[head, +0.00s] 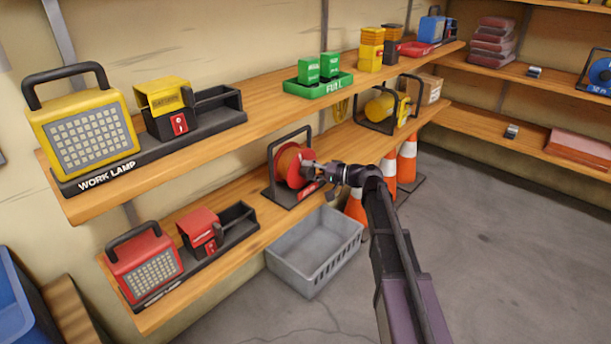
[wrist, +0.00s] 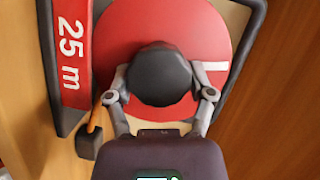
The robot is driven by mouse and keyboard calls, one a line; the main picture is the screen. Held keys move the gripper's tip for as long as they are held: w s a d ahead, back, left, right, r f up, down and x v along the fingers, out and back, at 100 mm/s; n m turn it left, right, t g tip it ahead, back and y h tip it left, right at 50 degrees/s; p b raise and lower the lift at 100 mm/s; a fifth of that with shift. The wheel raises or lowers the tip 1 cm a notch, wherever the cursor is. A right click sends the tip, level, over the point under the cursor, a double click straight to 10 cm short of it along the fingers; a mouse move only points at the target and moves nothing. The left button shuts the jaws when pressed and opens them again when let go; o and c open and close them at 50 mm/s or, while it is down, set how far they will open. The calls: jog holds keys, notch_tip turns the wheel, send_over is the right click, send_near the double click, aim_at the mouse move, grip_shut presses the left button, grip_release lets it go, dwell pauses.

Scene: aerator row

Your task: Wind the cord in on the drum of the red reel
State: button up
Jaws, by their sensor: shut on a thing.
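The red reel (head: 288,166) stands in its dark frame on the lower shelf. Its drum carries orange-brown cord, part of which shows on the left side. In the wrist view the red disc (wrist: 205,30) of the reel fills the middle, with a white mark at its right. A dark round knob (wrist: 160,75) stands out from the disc. My gripper (head: 318,168) is at the front of the reel, its fingers shut on the knob from both sides. A short orange cord end (wrist: 96,120) with a dark plug (wrist: 88,146) shows beside the "25 m" label (wrist: 72,45).
A grey crate (head: 290,265) stands on the floor below the shelf. Orange cones (head: 407,158) stand to the right, close to my arm. A yellow reel (head: 380,107) is further along the lower shelf. A red work lamp (head: 145,262) is at the left.

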jog(key=shift+w+d+f+m+y+b, duration=0.1)
jog(key=shift+m+y+b, duration=0.25)
jog(key=shift+m, duration=0.35)
jog(key=shift+w+m+y+b, duration=0.1)
jog(key=shift+m+y+b, duration=0.15)
jog(key=shift+m+b, duration=0.35)
jog(key=o, duration=1.1)
jog(key=shift+s, duration=0.1)
jog(key=shift+s, duration=0.1)
jog(key=v, duration=1.1)
jog(key=shift+d, duration=0.4)
jog(key=shift+s, duration=0.2)
